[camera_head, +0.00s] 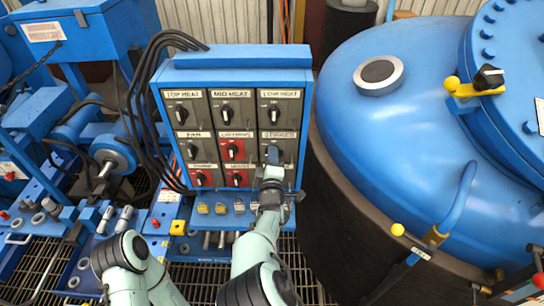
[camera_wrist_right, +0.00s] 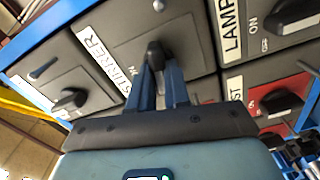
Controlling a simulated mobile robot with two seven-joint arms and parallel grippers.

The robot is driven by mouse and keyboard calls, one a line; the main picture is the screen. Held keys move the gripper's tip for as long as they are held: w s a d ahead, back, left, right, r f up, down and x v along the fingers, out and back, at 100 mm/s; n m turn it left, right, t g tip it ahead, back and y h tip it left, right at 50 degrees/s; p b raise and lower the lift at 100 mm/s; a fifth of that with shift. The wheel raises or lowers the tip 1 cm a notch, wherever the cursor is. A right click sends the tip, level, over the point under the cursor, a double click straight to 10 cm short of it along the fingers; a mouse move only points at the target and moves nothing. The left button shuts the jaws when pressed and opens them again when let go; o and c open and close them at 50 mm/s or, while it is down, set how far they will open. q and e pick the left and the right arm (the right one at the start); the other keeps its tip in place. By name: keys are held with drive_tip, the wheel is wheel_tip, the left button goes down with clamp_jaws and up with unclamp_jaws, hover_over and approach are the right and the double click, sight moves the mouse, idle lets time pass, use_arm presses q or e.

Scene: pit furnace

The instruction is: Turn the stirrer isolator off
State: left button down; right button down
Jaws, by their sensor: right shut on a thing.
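The stirrer isolator is a black rotary knob on a grey panel labelled STIRRER (camera_head: 280,135), in the right column and middle row of the switch cabinet. In the right wrist view, the tip of the stirrer knob (camera_wrist_right: 155,52) shows between the blue fingers. My right gripper (camera_head: 273,156) is shut on this knob; its fingers (camera_wrist_right: 164,75) also show in the right wrist view. The fingers hide most of the knob, so its exact angle is unclear. My left gripper is not in view.
The blue switch cabinet (camera_head: 240,59) holds several similar knobs close by, including LOW HEAT (camera_head: 274,114) above and some on red panels. A LAMP knob (camera_wrist_right: 294,14) is beside it in the wrist view. A large blue furnace vessel (camera_head: 400,125) stands at right.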

drive_tip(key=shift+n, duration=1.2)
drive_tip(key=c, duration=1.1)
unclamp_jaws()
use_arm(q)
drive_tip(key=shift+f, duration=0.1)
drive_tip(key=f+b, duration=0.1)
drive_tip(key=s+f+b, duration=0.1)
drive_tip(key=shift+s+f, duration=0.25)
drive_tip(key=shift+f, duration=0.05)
use_arm(e)
drive_tip(key=s, duration=1.3)
drive_tip(key=shift+s, duration=0.2)
